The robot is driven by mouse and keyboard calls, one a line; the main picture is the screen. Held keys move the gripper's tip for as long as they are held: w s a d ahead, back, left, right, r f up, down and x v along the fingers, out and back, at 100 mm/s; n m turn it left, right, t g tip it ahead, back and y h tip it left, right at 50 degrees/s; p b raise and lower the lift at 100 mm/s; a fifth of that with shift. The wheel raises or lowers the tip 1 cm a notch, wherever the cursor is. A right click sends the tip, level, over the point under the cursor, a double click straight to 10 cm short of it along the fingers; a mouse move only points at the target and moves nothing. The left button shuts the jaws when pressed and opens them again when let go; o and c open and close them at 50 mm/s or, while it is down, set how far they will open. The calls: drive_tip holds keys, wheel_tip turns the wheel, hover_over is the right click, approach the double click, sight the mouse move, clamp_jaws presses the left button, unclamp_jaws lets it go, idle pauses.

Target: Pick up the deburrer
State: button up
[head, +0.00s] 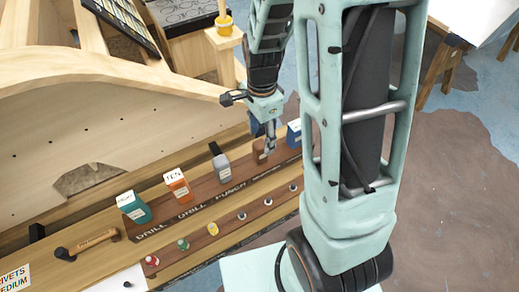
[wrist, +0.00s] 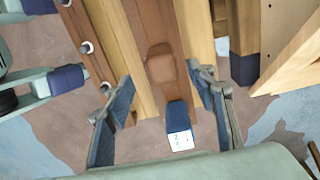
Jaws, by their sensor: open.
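My gripper (head: 268,148) is open above the right part of the wooden tool board (head: 160,221). In the wrist view its fingers (wrist: 163,82) stand apart, one on each side of a brown rounded block (wrist: 160,66). A dark blue piece with a white label (wrist: 178,120) is just below that block in the picture, also between the fingers. In the head view the blue piece (head: 294,133) is right of the gripper, partly behind my arm.
Left along the board stand a grey tool (head: 221,161), an orange box (head: 178,186) and a teal box (head: 133,208). Small coloured pieces (head: 183,244) line its front. A wooden frame wall (head: 110,140) rises behind. Floor is open at the right.

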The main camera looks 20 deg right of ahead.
sight(260, 156)
drive_tip(key=shift+w+f, duration=0.1)
drive_tip(key=shift+f, duration=3.35)
clamp_jaws()
